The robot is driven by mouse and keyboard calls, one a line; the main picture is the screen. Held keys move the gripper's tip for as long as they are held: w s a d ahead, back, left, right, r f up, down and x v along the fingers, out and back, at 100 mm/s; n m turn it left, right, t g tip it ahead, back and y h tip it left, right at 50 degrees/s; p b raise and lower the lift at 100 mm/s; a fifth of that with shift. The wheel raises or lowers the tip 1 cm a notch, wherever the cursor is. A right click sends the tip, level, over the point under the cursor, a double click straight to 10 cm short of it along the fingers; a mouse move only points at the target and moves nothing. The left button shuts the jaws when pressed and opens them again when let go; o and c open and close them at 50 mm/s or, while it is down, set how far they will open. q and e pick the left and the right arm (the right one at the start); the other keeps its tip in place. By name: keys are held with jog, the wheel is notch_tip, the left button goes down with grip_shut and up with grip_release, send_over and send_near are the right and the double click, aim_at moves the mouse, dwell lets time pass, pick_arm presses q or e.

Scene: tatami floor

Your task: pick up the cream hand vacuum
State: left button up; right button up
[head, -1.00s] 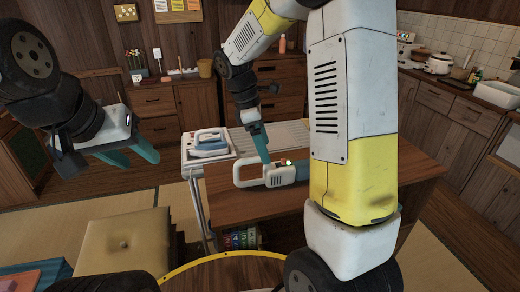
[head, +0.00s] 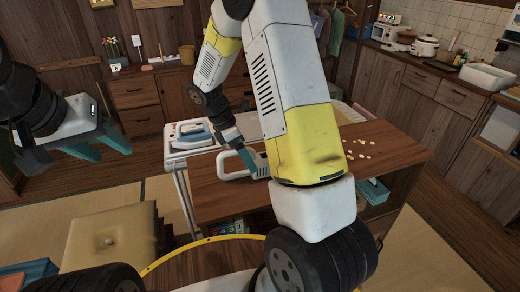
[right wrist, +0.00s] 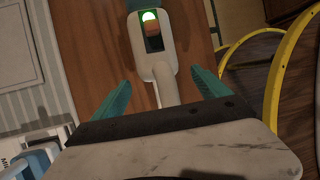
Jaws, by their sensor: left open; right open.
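The cream hand vacuum (head: 233,166) lies on the wooden table (head: 222,196), near its left end. My right arm hides much of it in the head view. My right gripper (right wrist: 160,82) is open around this part, with gaps on both sides. In the head view, my right gripper (head: 248,156) points down at the vacuum. My left gripper (head: 106,146) is open and empty, held in the air at the left.
A clothes iron (head: 193,132) rests on a white stand at the table's left. Small yellow pieces (head: 362,146) are scattered on the table, and a teal tissue box (head: 373,191) is at its front right. A cushioned stool (head: 108,238) stands front left.

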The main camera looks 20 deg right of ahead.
grip_shut()
dwell(0.4)
